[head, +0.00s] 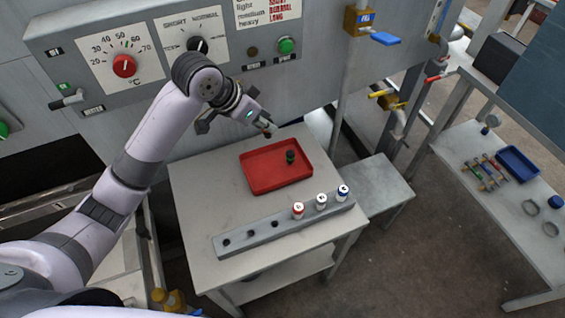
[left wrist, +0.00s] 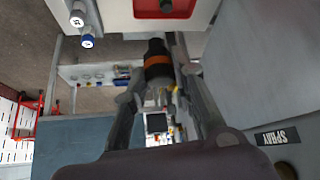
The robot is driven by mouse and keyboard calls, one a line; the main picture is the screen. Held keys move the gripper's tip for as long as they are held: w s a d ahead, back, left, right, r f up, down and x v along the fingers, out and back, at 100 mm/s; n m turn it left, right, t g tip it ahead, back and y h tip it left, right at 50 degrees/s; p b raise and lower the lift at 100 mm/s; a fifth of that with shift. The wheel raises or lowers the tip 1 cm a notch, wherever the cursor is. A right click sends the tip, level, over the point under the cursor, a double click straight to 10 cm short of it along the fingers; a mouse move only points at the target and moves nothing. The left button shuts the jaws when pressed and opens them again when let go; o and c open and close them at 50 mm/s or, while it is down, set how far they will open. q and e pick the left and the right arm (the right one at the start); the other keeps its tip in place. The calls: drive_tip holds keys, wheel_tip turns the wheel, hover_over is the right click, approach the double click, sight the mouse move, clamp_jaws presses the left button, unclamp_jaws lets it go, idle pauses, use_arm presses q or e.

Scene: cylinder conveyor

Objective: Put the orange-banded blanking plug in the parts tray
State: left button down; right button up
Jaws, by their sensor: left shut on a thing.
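The orange-banded blanking plug (left wrist: 158,62) is black with an orange ring and sits between the fingers of my left gripper (left wrist: 160,95) in the left wrist view. In the head view my left gripper (head: 266,128) is shut on it, above the back edge of the table. The plug's end (head: 268,132) shows only as a small dark tip there. The red parts tray (head: 262,180) lies on the table, below and in front of the gripper. My right gripper is not in view.
A grey rack (head: 262,242) at the table's front holds three white-capped cylinders (head: 321,201) at its right end and has dark empty holes at its left. A machine panel (head: 150,60) with knobs stands behind. A side table (head: 500,215) is at the right.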

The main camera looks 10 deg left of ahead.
use_arm(q)
drive_tip(key=w+a+f+n, duration=0.1)
drive_tip(key=w+a+f, duration=0.1)
drive_tip(key=w+a, duration=0.1)
drive_tip(key=p, duration=0.2)
hover_over(259, 174)
wheel_tip(259, 174, down, 15)
drive_tip(key=shift+y, duration=0.3)
wheel_tip(259, 174, down, 4)
drive_tip(key=shift+f+p, duration=0.1)
drive_tip(key=shift+p, duration=0.25)
drive_tip(key=shift+f, duration=0.4)
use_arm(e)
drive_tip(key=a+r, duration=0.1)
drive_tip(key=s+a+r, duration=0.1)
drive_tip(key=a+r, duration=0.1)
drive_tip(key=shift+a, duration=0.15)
use_arm(q)
drive_tip(key=c, duration=1.5)
unclamp_jaws()
drive_tip(key=shift+o, duration=0.8)
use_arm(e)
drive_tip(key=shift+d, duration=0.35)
